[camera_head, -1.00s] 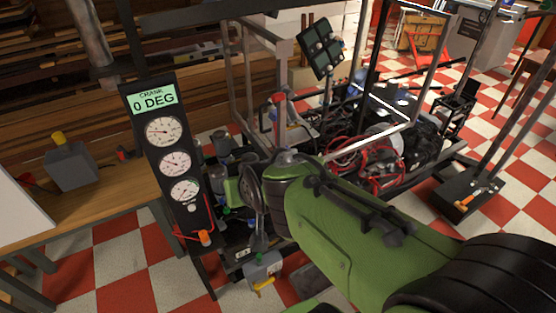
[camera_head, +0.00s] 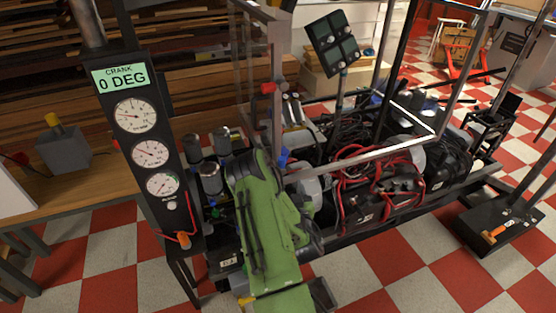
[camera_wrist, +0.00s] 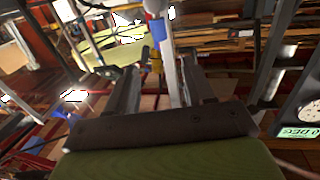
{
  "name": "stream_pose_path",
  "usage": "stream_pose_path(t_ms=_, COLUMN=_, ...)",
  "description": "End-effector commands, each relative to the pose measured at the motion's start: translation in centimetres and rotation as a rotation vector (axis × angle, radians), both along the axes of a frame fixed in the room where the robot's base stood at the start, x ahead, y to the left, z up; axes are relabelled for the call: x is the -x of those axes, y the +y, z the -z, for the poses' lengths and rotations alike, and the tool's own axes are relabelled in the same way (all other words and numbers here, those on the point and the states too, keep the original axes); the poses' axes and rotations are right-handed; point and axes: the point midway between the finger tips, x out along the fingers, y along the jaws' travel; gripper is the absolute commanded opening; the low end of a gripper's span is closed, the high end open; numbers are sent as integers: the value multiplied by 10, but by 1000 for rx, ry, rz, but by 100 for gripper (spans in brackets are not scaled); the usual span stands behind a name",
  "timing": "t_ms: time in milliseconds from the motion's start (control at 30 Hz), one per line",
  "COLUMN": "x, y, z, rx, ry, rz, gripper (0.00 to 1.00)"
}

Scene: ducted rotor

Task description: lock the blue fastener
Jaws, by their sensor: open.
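A small blue fastener (camera_head: 283,157) sits low on the upright frame post in the head view, just beside the top of my green arm. In the wrist view a blue piece (camera_wrist: 158,30) sits on a pale post, ahead of my fingers; it is probably the same fastener. My gripper (camera_wrist: 160,75) is open in the wrist view, its two dark fingers apart, with the post seen between them. I see nothing held. In the head view my arm hides the gripper. Whether the fastener is locked cannot be told.
A gauge panel reading "CRANK 0 DEG" (camera_head: 152,150) stands to the left. A red knob (camera_head: 270,88) is higher on the post. Red and black cables (camera_head: 375,185) and machinery crowd the right. A wooden bench (camera_head: 90,190) is at left. Checkered floor (camera_head: 400,245) is open in front.

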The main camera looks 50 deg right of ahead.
Motion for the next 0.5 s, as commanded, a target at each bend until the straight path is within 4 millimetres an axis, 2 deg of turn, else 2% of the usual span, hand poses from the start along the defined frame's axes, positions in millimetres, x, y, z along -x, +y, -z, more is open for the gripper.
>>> stream_pose_path(t_ms=33, x=-10, y=-7, z=-5, rx=4, ry=-4, rz=-4, gripper=52)
stream_pose_path(t_ms=300, x=-62, y=-53, z=-1, rx=5, ry=-2, rz=-5, gripper=52)
stream_pose_path(t_ms=500, x=-93, y=-82, z=-1, rx=3, ry=0, rz=-2, gripper=52)
